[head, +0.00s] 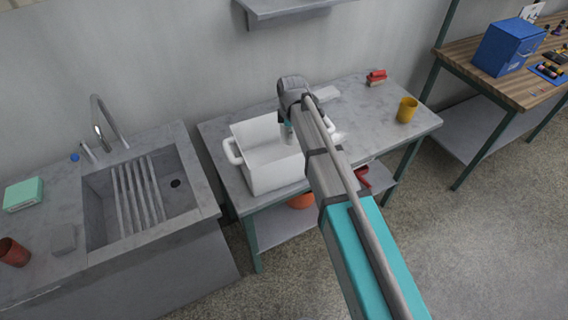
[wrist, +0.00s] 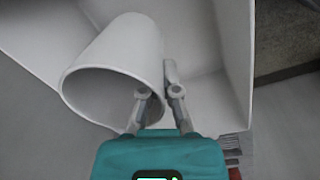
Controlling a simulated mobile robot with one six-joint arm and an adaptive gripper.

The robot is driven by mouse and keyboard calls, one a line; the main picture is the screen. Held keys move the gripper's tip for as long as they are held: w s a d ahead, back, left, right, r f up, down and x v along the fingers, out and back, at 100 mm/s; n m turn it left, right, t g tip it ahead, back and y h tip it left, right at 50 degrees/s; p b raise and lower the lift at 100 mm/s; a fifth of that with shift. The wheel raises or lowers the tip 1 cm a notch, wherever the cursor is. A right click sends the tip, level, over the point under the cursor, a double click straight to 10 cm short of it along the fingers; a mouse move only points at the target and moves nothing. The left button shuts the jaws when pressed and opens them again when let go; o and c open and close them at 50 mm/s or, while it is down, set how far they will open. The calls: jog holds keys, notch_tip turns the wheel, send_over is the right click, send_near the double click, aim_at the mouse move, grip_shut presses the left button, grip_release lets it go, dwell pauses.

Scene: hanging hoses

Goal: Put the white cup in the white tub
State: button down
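The white tub (head: 262,160), a square open box with side handles, stands on the grey table. My gripper (head: 287,132) is over the tub, partly hidden by my arm. In the wrist view, the white cup (wrist: 120,50) is tilted with its mouth towards the camera. My gripper's fingers (wrist: 157,98) straddle the cup's wall at the rim, one inside the mouth and one outside, and look closed on it. The tub's walls (wrist: 235,50) show behind and right of the cup. The cup is hard to make out in the head view.
A yellow cup (head: 407,110) and a red object (head: 376,77) stand on the table right of the tub. A sink (head: 135,195) with a tap is at left. A wall shelf (head: 285,8) hangs above. A workbench (head: 510,90) holds a blue box (head: 508,46).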

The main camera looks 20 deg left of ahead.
jog(key=shift+w+f, duration=0.1)
jog(key=shift+f, duration=0.15)
jog(key=shift+f, duration=0.15)
notch_tip(320, 180, down, 6)
jog(key=b, duration=0.6)
dwell(0.5)
jog(key=shift+f+b, duration=1.9)
jog(key=shift+b, duration=0.2)
jog(key=shift+f, duration=0.1)
jog(key=c, duration=0.8)
grip_release()
jog(key=shift+r, duration=0.2)
